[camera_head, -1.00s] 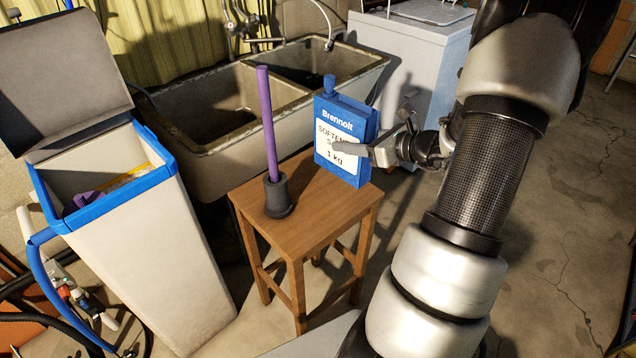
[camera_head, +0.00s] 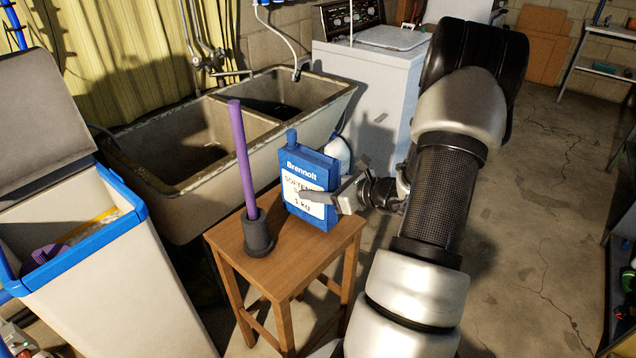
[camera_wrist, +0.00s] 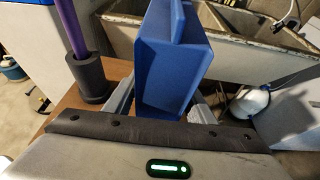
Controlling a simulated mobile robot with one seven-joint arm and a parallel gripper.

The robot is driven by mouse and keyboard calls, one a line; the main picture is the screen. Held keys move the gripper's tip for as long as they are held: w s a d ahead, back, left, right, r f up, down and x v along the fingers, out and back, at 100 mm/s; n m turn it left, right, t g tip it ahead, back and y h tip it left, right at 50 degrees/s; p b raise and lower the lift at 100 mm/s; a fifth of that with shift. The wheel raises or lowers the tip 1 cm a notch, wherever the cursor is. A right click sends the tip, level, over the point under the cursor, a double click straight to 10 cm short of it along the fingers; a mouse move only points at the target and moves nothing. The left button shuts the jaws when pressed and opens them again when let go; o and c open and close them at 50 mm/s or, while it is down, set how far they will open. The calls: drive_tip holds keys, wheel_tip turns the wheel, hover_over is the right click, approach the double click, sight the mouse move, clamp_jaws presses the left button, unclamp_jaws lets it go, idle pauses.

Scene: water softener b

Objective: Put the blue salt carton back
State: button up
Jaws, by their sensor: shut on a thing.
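The blue salt carton (camera_head: 308,176), with a white label and a blue cap, is upright over the right part of the small wooden stool (camera_head: 262,282). My gripper (camera_head: 322,196) is shut on it from the right, with one finger across the label. In the wrist view the carton (camera_wrist: 172,68) stands between the two fingers. I cannot tell whether its base touches the stool top. A purple stick (camera_head: 241,155) stands in a dark cup (camera_head: 257,234) on the stool, left of the carton.
A white bin with a blue rim (camera_head: 142,212) and raised lid stands at the left. A double concrete sink (camera_head: 190,185) is behind the stool. A white machine (camera_head: 375,75) stands behind right. A white bottle (camera_head: 338,152) is behind the carton. Bare floor lies at the right.

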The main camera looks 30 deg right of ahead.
drive_tip(key=shift+w+f, duration=0.1)
drive_tip(key=shift+f, duration=1.1)
drive_tip(key=shift+f+b, duration=0.2)
drive_tip(key=shift+b, duration=0.15)
drive_tip(key=o, duration=1.5)
drive_tip(key=shift+r+p, duration=0.2)
drive_tip(key=shift+p, duration=0.1)
drive_tip(key=p+v, duration=0.1)
drive_tip(key=v, duration=1.1)
drive_tip(key=shift+f, duration=0.15)
